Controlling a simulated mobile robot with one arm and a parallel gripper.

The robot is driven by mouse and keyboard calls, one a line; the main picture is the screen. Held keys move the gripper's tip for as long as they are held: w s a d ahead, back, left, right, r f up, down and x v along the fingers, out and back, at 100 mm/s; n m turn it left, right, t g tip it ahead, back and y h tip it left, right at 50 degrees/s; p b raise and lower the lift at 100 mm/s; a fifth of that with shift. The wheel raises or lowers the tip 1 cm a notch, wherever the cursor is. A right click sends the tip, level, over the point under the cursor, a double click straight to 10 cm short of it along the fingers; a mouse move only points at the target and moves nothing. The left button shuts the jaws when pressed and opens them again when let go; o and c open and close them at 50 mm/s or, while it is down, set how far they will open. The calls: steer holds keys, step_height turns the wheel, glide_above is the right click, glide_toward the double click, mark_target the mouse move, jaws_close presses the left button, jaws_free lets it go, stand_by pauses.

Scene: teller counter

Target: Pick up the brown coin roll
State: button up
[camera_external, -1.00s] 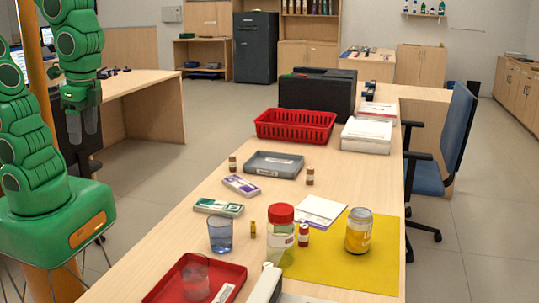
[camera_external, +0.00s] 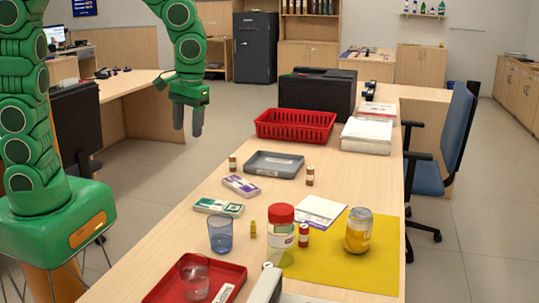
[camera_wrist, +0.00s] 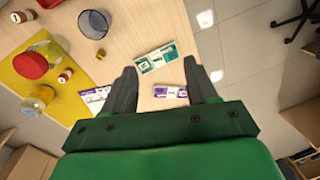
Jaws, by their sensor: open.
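Two small brown rolls with pale label bands stand upright on the counter in the external view: one left of the grey tray (camera_external: 233,162), one right of it (camera_external: 310,176). A redder roll (camera_external: 303,235) stands beside the red-lidded jar and also shows in the wrist view (camera_wrist: 65,76). I cannot tell which one is the task's brown coin roll. My gripper (camera_external: 188,128) is open and empty, raised high near the counter's left side, apart from all the rolls. In the wrist view, its fingers (camera_wrist: 160,75) point toward the banknote bundles far below.
The jar (camera_external: 281,240), a yellow can (camera_external: 359,232), a blue glass (camera_external: 220,234), a yellow roll (camera_external: 253,229) and a red tray (camera_external: 240,285) crowd the near counter. The grey tray (camera_external: 273,171) and red basket (camera_external: 294,134) lie farther back.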

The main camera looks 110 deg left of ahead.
steer(key=w+a+f+n, duration=0.3)
steer(key=a+f+n, duration=0.1)
steer(key=a, duration=0.6)
steer(key=n, duration=1.4)
glide_above(233, 156)
steer(key=f, duration=1.6)
steer(key=shift+w+d, duration=0.1)
steer(key=shift+w, duration=0.25)
steer(key=shift+s+a+f, duration=0.15)
steer(key=shift+a+f, duration=0.05)
steer(key=shift+f, duration=0.1)
steer(key=shift+s+d+f, duration=0.1)
steer(key=shift+s+f, duration=0.05)
steer(key=shift+f, duration=1.05)
steer(key=shift+s+d+f, duration=0.1)
steer(key=shift+s+f, duration=0.05)
steer(key=shift+f, duration=1.1)
steer(key=shift+s+f, duration=0.15)
steer(key=shift+f, duration=1.05)
jaws_close()
